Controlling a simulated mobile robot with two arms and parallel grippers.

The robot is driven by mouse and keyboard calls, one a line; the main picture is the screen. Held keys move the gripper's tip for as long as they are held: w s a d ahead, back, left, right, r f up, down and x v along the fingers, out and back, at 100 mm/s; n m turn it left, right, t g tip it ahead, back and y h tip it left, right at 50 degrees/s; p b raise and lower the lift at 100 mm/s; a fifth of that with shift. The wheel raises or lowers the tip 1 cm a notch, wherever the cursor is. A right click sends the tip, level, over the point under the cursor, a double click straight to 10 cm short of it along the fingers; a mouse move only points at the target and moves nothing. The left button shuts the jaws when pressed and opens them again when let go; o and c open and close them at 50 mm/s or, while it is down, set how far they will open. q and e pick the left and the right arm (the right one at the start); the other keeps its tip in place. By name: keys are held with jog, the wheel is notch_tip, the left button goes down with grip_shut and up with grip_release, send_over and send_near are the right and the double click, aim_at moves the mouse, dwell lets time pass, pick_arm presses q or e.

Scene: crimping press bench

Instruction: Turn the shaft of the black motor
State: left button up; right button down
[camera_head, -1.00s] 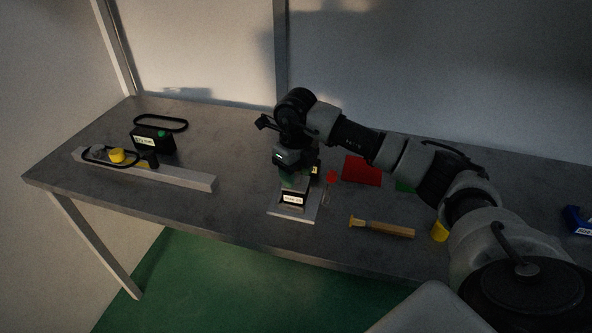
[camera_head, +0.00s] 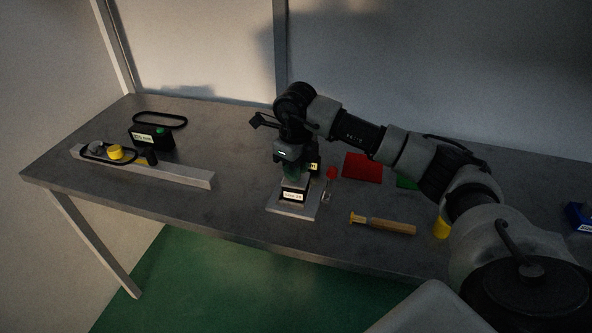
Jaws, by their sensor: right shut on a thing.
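My right gripper (camera_head: 291,170) comes down over a small unit with a black, white-labelled front (camera_head: 293,195) on a grey metal plate (camera_head: 309,211). It is shut on a part at the top of this unit, which its fingers hide. A small black part with a yellow mark (camera_head: 316,163) shows just behind the gripper. I cannot tell whether this unit is the black motor. At the left, a small dark part (camera_head: 150,157) sits by a grey rail (camera_head: 190,176) with a yellow round part (camera_head: 115,152) and a black belt. My left gripper is out of view.
A black box with a green button (camera_head: 152,138) and a loose black belt (camera_head: 160,119) lie at the left back. A red knob (camera_head: 332,172) stands beside the plate. A red sheet (camera_head: 363,167), a wooden-handled tool (camera_head: 392,226) and a yellow cup (camera_head: 441,229) lie to the right.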

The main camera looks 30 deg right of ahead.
jog(key=shift+n+b, duration=0.9)
jog(key=shift+n, duration=1.1)
jog(key=c, duration=1)
grip_release()
jog(key=shift+o, duration=0.2)
notch_tip(320, 180, up, 11)
jog(key=shift+f+b, duration=0.1)
jog(key=shift+b, duration=0.4)
